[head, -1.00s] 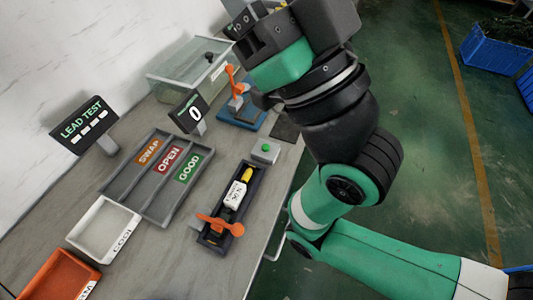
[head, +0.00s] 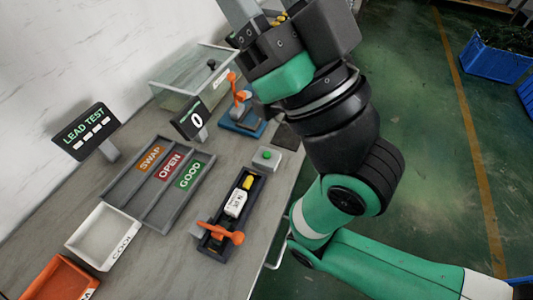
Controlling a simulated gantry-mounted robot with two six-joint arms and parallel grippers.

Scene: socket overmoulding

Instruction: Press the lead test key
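The lead test key appears to be the green round button (head: 266,155) on a small grey box beside the black test fixture (head: 215,249). A lead with a white body (head: 235,203) and a yellow end lies in the fixture, by an orange clamp handle (head: 222,233). The LEAD TEST display (head: 85,131) shows white bars. My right gripper (head: 285,12) is at the top edge, above and beyond the button and apart from it. Its fingertips are cut off by the frame; something yellow shows near its fingers. My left gripper is out of view.
A sorting tray (head: 130,196) marked SWAP, OPEN and GOOD lies left of the fixture. A counter (head: 190,121) reads 0. Behind are a blue-based orange clamp (head: 240,118) and a clear lidded box (head: 180,88). White (head: 100,236) and orange (head: 60,285) bins stand front left.

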